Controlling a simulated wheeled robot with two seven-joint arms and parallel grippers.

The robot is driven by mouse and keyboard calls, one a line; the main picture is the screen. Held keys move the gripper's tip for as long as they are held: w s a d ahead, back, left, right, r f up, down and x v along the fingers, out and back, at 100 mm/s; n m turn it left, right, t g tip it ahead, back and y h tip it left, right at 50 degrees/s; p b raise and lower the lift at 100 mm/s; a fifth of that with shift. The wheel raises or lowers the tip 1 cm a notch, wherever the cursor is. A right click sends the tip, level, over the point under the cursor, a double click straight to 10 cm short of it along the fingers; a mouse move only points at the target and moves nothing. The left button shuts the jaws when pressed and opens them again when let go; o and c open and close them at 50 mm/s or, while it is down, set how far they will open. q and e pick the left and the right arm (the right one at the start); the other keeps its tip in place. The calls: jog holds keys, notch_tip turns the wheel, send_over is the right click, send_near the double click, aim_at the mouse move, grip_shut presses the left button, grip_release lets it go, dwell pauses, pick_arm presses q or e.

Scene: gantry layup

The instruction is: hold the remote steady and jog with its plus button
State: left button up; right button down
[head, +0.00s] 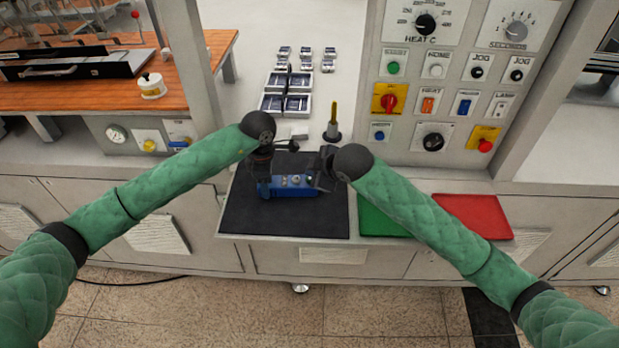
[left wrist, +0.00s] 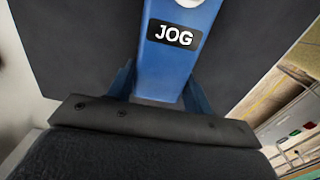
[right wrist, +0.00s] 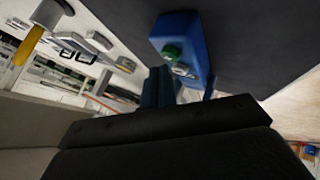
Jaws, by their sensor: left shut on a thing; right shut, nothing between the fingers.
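The blue remote (head: 293,190) lies over the black mat (head: 245,215) in the head view. My left gripper (head: 265,184) is shut on its left end. In the left wrist view the remote (left wrist: 165,60) sits between the fingers, with its JOG label facing the camera. My right gripper (head: 322,180) is shut and empty at the remote's right end. In the right wrist view the remote (right wrist: 185,50) shows a green button (right wrist: 172,53) and a pale button (right wrist: 183,70) just beyond the right fingers. I cannot tell whether the fingers touch a button. The plus mark is not readable.
A green mat (head: 378,222) and a red mat (head: 472,214) lie to the right of the black one. Behind stand dark trays (head: 286,104) with small parts and a yellow-tipped tool (head: 333,122) in a holder. A control panel (head: 450,90) rises at back right.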

jog(key=shift+r, duration=0.25)
jog(key=shift+r, duration=0.1)
notch_tip(320, 180, up, 5)
jog(key=shift+f, duration=0.1)
dwell(0.6)
dwell(0.5)
pick_arm(q)
jog(key=o, duration=1.2)
jog(key=shift+o, duration=0.2)
